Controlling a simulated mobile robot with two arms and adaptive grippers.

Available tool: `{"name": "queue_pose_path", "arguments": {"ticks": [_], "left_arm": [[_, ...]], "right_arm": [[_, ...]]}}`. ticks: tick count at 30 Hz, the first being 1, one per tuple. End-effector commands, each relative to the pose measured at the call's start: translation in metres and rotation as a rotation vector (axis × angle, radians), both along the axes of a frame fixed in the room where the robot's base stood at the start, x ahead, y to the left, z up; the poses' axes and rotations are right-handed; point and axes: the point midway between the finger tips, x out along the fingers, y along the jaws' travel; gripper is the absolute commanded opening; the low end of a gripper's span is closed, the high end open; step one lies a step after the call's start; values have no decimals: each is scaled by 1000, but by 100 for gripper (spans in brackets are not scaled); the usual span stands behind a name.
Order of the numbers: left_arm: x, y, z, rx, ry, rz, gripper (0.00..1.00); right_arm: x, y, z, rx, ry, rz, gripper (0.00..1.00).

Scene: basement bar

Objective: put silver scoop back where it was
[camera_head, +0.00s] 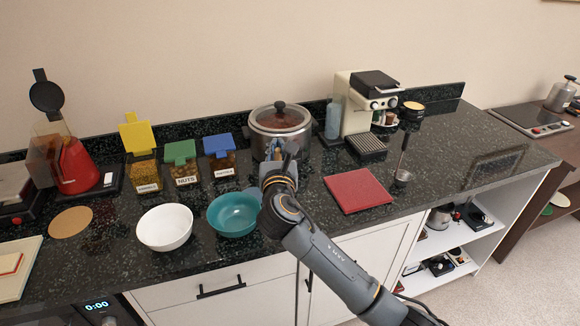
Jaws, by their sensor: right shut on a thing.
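My right gripper (275,165) reaches in from the lower right and is shut in front of the steel pot (295,145), near the teal bowl (234,215). The thing in its jaws is mostly hidden behind the hand; I cannot tell surely that it is the silver scoop. A small silver cup with a long dark handle (403,175) stands upright on the counter right of the red board (357,190). My left gripper is not in view.
Jars with yellow, green and blue lids (180,165) line the back. A white bowl (165,227) stands left of the teal one. A coffee machine (357,110) stands behind the red board. The counter (450,160) is clear at the right.

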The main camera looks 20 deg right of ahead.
Motion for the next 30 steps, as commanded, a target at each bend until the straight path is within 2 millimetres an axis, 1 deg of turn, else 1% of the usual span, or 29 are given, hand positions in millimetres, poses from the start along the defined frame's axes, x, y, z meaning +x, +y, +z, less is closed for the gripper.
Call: {"name": "queue_pose_path", "arguments": {"ticks": [1,3,6,11,13,15,18,21,30], "left_arm": [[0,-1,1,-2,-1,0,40],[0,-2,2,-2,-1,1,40],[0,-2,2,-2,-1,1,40],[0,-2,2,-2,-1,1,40],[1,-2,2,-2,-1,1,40],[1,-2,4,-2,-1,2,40],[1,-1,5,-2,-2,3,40],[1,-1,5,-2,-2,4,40],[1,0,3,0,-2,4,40]], "right_arm": [[3,-7,-14,-4,8,0,0],[8,-15,-25,-2,7,0,0],[12,-23,-36,-1,5,1,0],[15,-30,-44,0,3,1,0],[18,-35,-52,-2,6,0,0],[18,-34,-64,-1,8,2,0],[18,-34,-76,0,6,2,0],[18,-34,-81,1,3,2,0],[18,-34,-84,1,3,2,0]]}}
